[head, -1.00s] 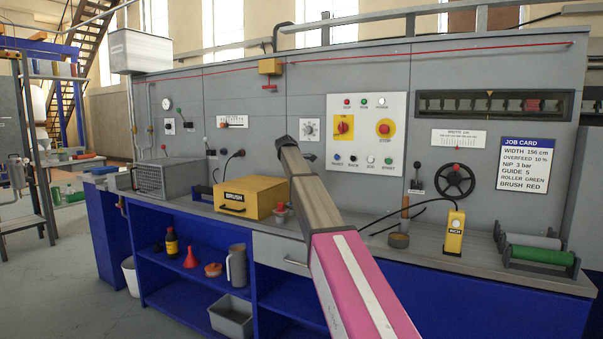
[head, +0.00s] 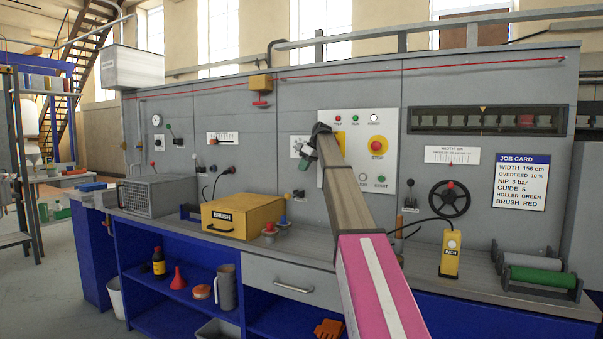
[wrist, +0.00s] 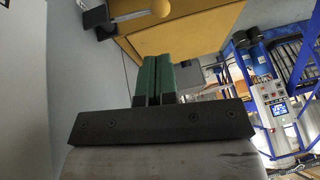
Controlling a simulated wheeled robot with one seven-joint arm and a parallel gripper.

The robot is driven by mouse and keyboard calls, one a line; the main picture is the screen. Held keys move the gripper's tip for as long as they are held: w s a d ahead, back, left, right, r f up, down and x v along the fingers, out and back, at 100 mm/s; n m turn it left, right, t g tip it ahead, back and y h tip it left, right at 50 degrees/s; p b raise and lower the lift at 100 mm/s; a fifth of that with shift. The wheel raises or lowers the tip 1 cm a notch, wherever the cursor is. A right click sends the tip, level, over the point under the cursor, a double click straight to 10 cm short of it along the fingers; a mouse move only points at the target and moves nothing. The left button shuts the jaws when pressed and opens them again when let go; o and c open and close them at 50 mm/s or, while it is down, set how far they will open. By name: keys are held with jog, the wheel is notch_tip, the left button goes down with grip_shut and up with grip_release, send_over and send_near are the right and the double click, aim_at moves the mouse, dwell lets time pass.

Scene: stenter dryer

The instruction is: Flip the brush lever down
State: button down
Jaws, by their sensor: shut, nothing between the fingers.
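The yellow box marked BRUSH (head: 236,217) stands on the bench, left of my arm. A small dark lever (head: 299,194) is on the grey panel just right of the box; I cannot read a label that names it the brush lever. My gripper (head: 306,164) is in front of the panel, above that lever and apart from it, partly hidden by my wrist. In the wrist view its green fingers (wrist: 151,78) are together and empty. There a black block with a grey rod (wrist: 145,15) shows near the yellow box (wrist: 185,25), beyond the fingertips.
Two small pots with a red-topped and a blue-topped handle (head: 283,223) stand right of the box. Other levers (head: 232,171) are on the panel behind it. The control panel (head: 377,172) is partly behind my arm. A yellow pendant (head: 450,254) stands farther right.

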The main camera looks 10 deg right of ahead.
jog(key=x, duration=1.2)
